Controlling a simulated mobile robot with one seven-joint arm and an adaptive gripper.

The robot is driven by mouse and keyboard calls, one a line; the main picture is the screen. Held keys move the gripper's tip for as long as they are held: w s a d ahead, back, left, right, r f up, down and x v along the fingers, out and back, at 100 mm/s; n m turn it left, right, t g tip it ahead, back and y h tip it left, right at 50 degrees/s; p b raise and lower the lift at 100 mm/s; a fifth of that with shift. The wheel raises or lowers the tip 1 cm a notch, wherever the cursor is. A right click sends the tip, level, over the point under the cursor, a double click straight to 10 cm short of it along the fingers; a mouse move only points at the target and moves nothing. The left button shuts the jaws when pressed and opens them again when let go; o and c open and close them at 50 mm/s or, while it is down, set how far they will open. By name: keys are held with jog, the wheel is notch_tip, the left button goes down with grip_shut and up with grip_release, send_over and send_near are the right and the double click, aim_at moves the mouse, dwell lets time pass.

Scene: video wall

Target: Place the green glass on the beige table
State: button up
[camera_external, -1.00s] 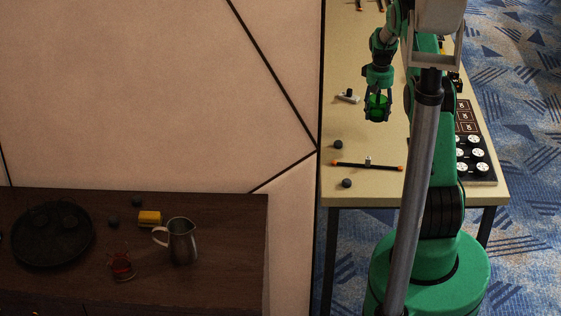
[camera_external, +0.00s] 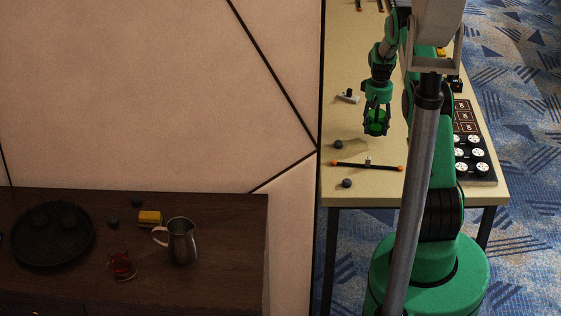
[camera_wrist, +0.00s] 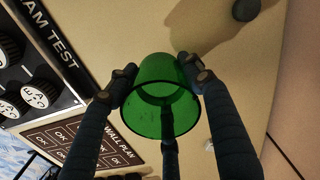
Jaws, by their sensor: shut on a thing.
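The green glass (camera_external: 376,122) is a see-through green cup between the fingers of my gripper (camera_external: 377,127), over the beige table (camera_external: 350,119). My gripper (camera_wrist: 162,88) is shut on the glass (camera_wrist: 160,105) in the wrist view, with fingers on both sides and one below. The beige table top (camera_wrist: 130,40) shows behind the glass there. A shadow lies on the table beside it. I cannot tell from these views whether the glass base touches the table.
A black rod with orange ends (camera_external: 367,166), dark balls (camera_external: 347,183) and a small grey piece (camera_external: 347,97) lie on the table. A dark panel with white dials (camera_external: 472,155) stands at right. A dark cabinet (camera_external: 220,215) with a metal jug (camera_external: 182,242) is at lower left.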

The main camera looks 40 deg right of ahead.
aim_at(375, 132)
jog(key=shift+f+b, duration=0.3)
jog(key=shift+f, duration=1.5)
jog(key=shift+f, duration=0.15)
jog(key=o, duration=1.4)
notch_tip(375, 132, up, 12)
jog(key=p, duration=0.1)
jog(key=shift+p, duration=0.4)
jog(key=shift+a+r, duration=0.1)
jog(key=shift+r, duration=0.15)
